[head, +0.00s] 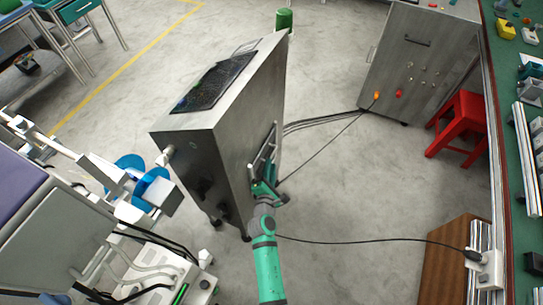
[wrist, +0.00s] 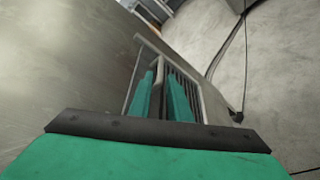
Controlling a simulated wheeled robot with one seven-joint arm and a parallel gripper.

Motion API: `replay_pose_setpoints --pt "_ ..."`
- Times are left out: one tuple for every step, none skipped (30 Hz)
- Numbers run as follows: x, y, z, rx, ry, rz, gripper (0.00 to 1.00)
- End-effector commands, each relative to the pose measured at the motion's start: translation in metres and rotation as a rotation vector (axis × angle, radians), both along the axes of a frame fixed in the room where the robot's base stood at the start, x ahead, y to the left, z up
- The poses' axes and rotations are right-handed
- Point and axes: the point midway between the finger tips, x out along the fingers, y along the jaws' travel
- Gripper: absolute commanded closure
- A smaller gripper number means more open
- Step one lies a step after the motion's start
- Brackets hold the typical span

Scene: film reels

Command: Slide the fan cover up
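The fan cover (head: 264,148) is a light metal frame on the right side face of a tall grey metal cabinet (head: 238,120). In the wrist view the fan cover (wrist: 190,75) appears as a slanted frame with dark slats behind it. My green gripper (head: 265,184) is at the lower part of the cover, close against the cabinet side. In the wrist view the two fingers of my gripper (wrist: 160,78) are apart, with a thin upright bar of the cover between them. Gaps show beside the bar. Whether a finger touches it is unclear. My gripper hides part of the cover's lower end.
Black cables (head: 325,122) run from the cabinet to a grey cabinet (head: 415,65) at the back right. A red stool (head: 462,125) stands beside it. White equipment with blue discs (head: 150,185) is at the left. Open concrete floor lies right of my arm, crossed by a cable.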

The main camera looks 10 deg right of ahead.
Motion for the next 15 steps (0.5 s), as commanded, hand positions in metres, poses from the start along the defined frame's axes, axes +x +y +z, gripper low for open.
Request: replay_pose_setpoints --pt "0.010 -0.003 -0.001 0.002 -0.001 -0.001 0.83" --pt "0.014 -0.005 -0.002 0.002 -0.001 -0.001 0.83" --pt "0.021 -0.007 -0.004 0.002 -0.001 -0.001 0.83" --pt "0.025 -0.008 -0.005 0.002 -0.001 -0.001 0.83" --pt "0.029 -0.010 -0.006 0.002 -0.001 -0.001 0.83" --pt "0.035 -0.012 -0.007 0.002 -0.001 -0.001 0.83" --pt "0.038 -0.014 -0.008 0.002 0.000 -0.002 0.83" --pt "0.042 -0.015 -0.009 0.002 -0.001 -0.003 0.83" --pt "0.046 -0.017 -0.010 0.003 -0.001 -0.002 0.83" --pt "0.048 -0.017 -0.011 0.003 0.000 -0.002 0.83" --pt "0.051 -0.018 -0.011 0.003 -0.001 -0.002 0.83" --pt "0.054 -0.019 -0.012 0.002 -0.001 -0.001 0.83" --pt "0.056 -0.020 -0.013 0.002 -0.001 -0.001 0.83" --pt "0.057 -0.020 -0.013 0.003 0.000 -0.001 0.83" --pt "0.058 -0.021 -0.013 0.002 0.000 -0.001 0.83"
